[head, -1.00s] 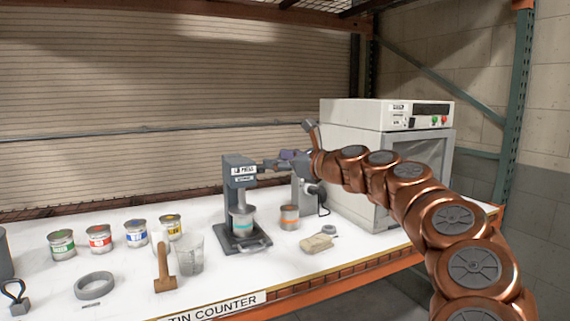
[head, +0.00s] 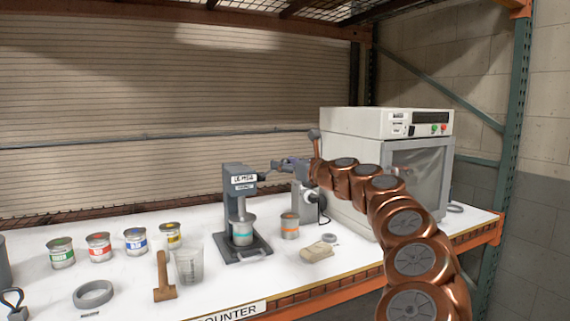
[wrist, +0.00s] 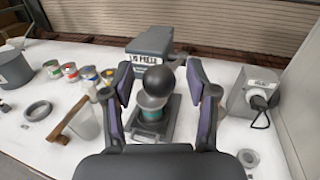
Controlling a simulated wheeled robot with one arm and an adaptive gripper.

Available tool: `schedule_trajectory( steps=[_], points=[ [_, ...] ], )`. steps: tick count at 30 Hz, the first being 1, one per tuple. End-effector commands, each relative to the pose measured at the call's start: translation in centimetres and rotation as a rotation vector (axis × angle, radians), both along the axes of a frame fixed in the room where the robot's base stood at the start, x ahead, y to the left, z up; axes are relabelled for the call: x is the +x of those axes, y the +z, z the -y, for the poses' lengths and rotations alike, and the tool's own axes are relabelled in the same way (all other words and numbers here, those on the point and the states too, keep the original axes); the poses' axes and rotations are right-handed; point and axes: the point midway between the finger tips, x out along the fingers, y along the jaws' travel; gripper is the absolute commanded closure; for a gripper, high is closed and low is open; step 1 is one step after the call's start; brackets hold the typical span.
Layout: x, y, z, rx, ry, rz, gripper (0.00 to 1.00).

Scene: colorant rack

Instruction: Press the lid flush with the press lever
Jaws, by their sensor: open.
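The grey press (head: 238,190) stands on the white counter, and its head also shows in the wrist view (wrist: 150,42). A tin with a teal band (head: 243,234) stands on the press base under the round press plate. It also shows in the wrist view (wrist: 152,112), partly hidden. I cannot tell whether its lid is flush. The black ball knob of the press lever (wrist: 158,80) lies between the spread fingers of my gripper (wrist: 160,76), with gaps on both sides. In the head view my gripper (head: 280,166) is just right of the press head.
A tin with an orange band (head: 289,226) and a folded cloth (head: 317,251) lie right of the press. A grey device (head: 307,200) and a large white cabinet (head: 385,150) stand behind. Several paint tins, a clear cup (head: 188,262) and a wooden tool (head: 163,278) are left.

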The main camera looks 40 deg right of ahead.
Motion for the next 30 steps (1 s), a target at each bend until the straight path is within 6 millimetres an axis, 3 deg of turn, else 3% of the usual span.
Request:
schedule_trajectory(
  steps=[11,27,30],
  points=[
    [0.38,0.00,-0.05,-0.001,0.001,0.000,0.43],
    [0.35,0.00,-0.04,-0.001,0.001,0.000,0.99],
    [0.35,0.00,-0.04,-0.001,0.001,0.000,1.00]
  ],
)
